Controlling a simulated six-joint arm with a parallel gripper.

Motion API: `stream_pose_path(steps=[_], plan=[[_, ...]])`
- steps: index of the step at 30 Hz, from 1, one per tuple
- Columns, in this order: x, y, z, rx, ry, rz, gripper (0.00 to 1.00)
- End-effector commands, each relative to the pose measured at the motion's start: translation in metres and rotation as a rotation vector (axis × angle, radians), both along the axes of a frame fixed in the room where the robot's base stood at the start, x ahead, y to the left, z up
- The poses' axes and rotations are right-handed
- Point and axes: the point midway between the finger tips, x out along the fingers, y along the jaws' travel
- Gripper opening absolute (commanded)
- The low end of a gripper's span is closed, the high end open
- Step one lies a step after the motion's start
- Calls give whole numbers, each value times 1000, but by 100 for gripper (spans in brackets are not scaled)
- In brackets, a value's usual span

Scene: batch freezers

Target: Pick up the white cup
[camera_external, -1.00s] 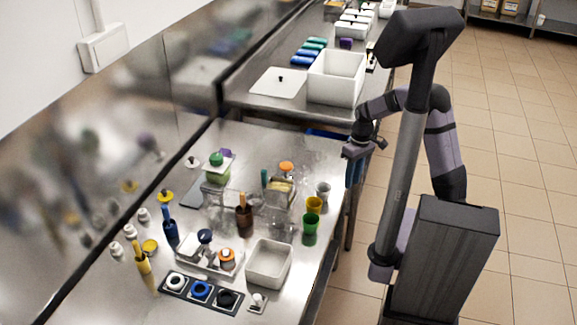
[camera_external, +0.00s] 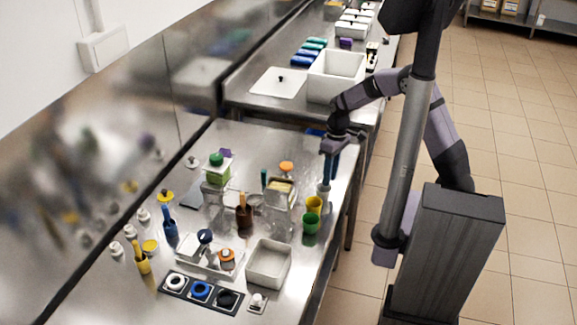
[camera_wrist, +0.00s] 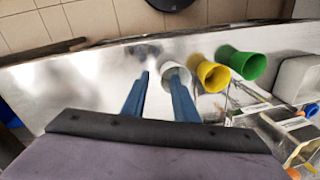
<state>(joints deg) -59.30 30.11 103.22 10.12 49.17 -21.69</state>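The white cup (camera_external: 323,194) stands near the right edge of the steel table, at the end of a row with a yellow cup (camera_external: 314,204) and a green cup (camera_external: 310,222). My gripper (camera_external: 328,178) points down at the white cup, its fingers overlapping the cup in the external view. In the wrist view my gripper (camera_wrist: 158,78) is open, with two blue fingers apart. The white cup (camera_wrist: 176,74) shows behind the right finger, which hides part of it. I cannot tell whether the finger touches it.
In the wrist view the yellow cup (camera_wrist: 212,76) and green cup (camera_wrist: 243,63) stand close to the right of the white cup. A clear container (camera_external: 281,192) is left of the cups, and a white bin (camera_external: 268,262) is nearer the camera. Bare table lies behind the white cup.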

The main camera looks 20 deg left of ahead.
Motion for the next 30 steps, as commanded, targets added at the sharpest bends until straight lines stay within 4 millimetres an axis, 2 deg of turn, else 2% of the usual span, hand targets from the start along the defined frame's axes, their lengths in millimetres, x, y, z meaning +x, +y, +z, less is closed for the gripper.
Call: stream_pose_path(steps=[5,15,24,25,28,30], plan=[[-3,2,-8,-2,2,1,27],[-11,7,-46,-2,2,-1,27],[-11,8,-51,1,0,0,27],[-11,8,-51,1,0,0,24],[-11,8,-51,1,0,0,0],[-11,8,-51,0,0,0,0]])
